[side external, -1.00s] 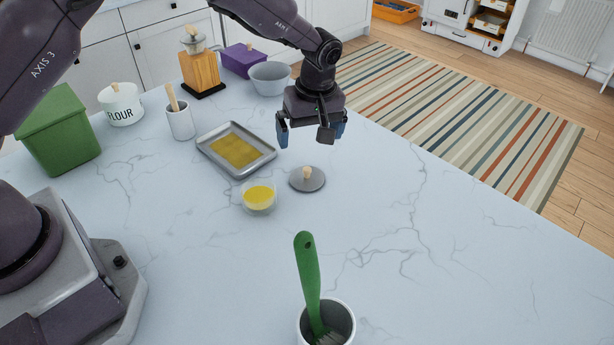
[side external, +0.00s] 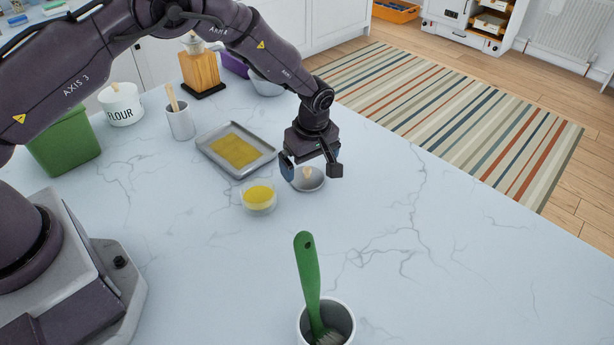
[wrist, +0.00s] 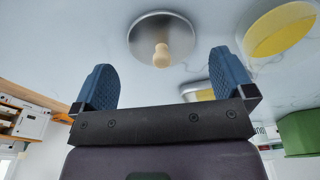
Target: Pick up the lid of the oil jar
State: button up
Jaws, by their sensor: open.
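The grey round lid (side external: 312,184) with a pale wooden knob lies flat on the marble counter. It also shows in the wrist view (wrist: 140,27), with its knob (wrist: 162,55) pointing toward my gripper. My gripper (side external: 312,172) is open with its blue-padded fingers low over the lid. In the wrist view my open fingers (wrist: 160,82) are apart from the knob, which lies beyond the fingertips and between their lines. A glass bowl of yellow oil (side external: 259,197) stands just left of the lid; it also shows in the wrist view (wrist: 284,30).
A metal tray with a yellow sheet (side external: 262,160) lies behind the bowl. A white cup (side external: 343,318) with a green brush (side external: 308,275) stands at the front. A flour jar (side external: 121,104), green bin (side external: 62,143) and utensil cup (side external: 181,122) stand left. The counter right of the lid is clear.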

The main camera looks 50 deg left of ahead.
aim_at(307, 169)
jog(key=f, duration=0.3)
jog(key=shift+a+f, duration=0.1)
jog(key=shift+a, duration=0.1)
jog(key=shift+c, duration=0.5)
jog(key=c, duration=0.7)
